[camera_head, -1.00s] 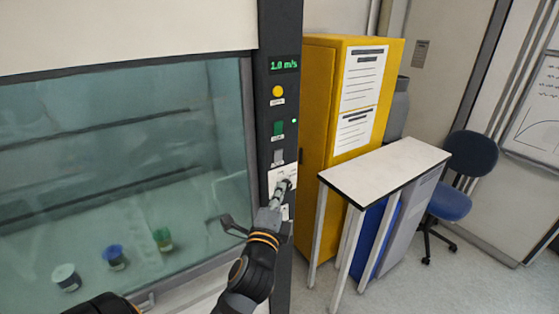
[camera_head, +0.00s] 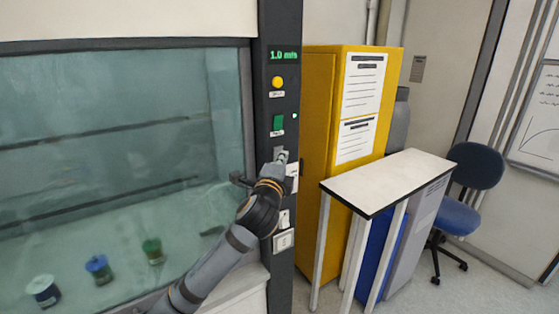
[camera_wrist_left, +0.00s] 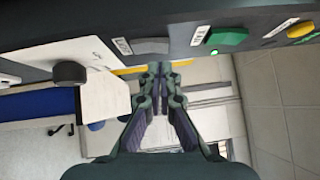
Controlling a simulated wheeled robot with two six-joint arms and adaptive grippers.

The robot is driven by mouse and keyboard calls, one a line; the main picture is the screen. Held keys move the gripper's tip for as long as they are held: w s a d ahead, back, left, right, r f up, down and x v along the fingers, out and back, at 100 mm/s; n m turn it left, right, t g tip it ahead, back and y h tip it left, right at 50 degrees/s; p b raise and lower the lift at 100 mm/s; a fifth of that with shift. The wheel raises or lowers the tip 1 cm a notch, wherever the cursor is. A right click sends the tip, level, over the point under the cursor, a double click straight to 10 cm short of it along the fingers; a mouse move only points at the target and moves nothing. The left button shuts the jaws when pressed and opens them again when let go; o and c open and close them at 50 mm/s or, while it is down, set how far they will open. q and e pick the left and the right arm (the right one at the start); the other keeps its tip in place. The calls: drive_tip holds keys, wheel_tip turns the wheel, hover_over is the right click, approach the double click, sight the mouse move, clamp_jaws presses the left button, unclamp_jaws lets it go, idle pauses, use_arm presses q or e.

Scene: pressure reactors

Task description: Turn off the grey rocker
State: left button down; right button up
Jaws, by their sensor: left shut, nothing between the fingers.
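The grey rocker (camera_wrist_left: 150,46) is on the dark panel in the left wrist view, between a white label and the green rocker. In the head view my left gripper (camera_head: 281,158) is over its place on the fume hood's dark post, so the rocker is mostly hidden there. In the left wrist view the fingertips (camera_wrist_left: 161,68) are together, empty, and just below the grey rocker. I cannot tell whether they touch it. My right gripper is not in view.
Above on the post (camera_head: 284,82) are the green rocker (camera_head: 278,122), a yellow button (camera_head: 277,83) and a display reading 1.0 m/s. A small green light (camera_wrist_left: 214,52) is lit beside the green rocker. A yellow cabinet (camera_head: 318,110) and a white-topped table (camera_head: 390,178) stand to the right.

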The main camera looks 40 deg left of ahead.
use_arm(q)
drive_tip(key=shift+w+a+r, duration=0.1)
drive_tip(key=shift+w+a, duration=0.05)
drive_tip(key=shift+a, duration=0.5)
